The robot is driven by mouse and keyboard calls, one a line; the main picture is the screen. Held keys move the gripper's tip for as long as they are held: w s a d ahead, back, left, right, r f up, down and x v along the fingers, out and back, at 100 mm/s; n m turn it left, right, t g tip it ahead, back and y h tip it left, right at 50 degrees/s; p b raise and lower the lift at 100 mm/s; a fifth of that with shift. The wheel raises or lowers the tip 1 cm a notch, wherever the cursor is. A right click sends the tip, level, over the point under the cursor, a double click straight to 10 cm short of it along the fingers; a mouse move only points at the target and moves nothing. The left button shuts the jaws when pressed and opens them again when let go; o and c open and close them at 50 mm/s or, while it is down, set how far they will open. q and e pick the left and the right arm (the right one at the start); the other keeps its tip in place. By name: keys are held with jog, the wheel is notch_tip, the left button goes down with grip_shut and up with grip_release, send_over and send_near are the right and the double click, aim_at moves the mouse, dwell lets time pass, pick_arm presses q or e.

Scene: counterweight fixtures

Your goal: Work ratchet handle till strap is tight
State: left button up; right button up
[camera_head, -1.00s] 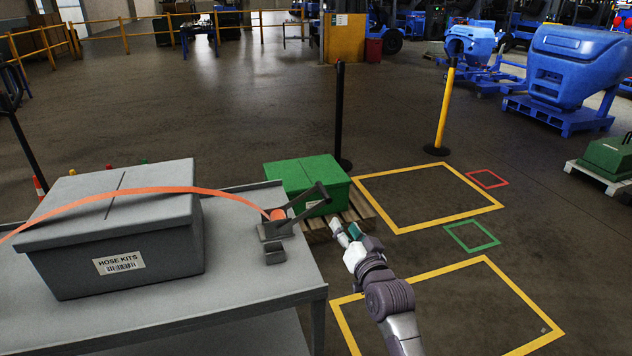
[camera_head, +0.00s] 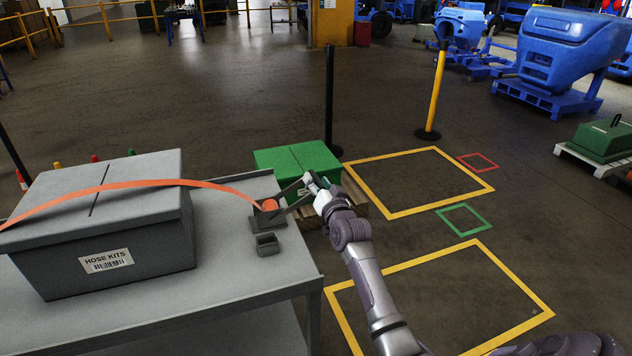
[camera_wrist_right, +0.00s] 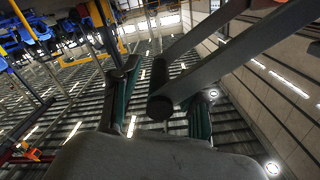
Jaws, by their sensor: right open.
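The orange strap (camera_head: 120,185) arches over the grey HOSE KITS box (camera_head: 100,225) into the ratchet (camera_head: 268,213) at the right edge of the grey cart. The ratchet handle (camera_head: 292,204) tilts up and right to my right gripper (camera_head: 312,184). In the right wrist view, the handle's two grey bars (camera_wrist_right: 235,62) come in from the upper right, and its dark crossbar (camera_wrist_right: 160,104) lies between the teal-padded fingers of my right gripper (camera_wrist_right: 160,98). The fingers are open around it, not closed on it. The far side of the handle is partly hidden by the gripper in the head view. My left gripper is not seen.
A small grey block (camera_head: 267,245) sits on the cart top (camera_head: 230,270) near the ratchet. A green box (camera_head: 290,160) stands on a wooden pallet just behind. Black (camera_head: 330,100) and yellow (camera_head: 436,90) posts stand beyond. The marked floor at right is clear.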

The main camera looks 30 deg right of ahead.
jog(key=shift+w+d, duration=0.15)
jog(key=shift+w, duration=0.4)
grip_shut()
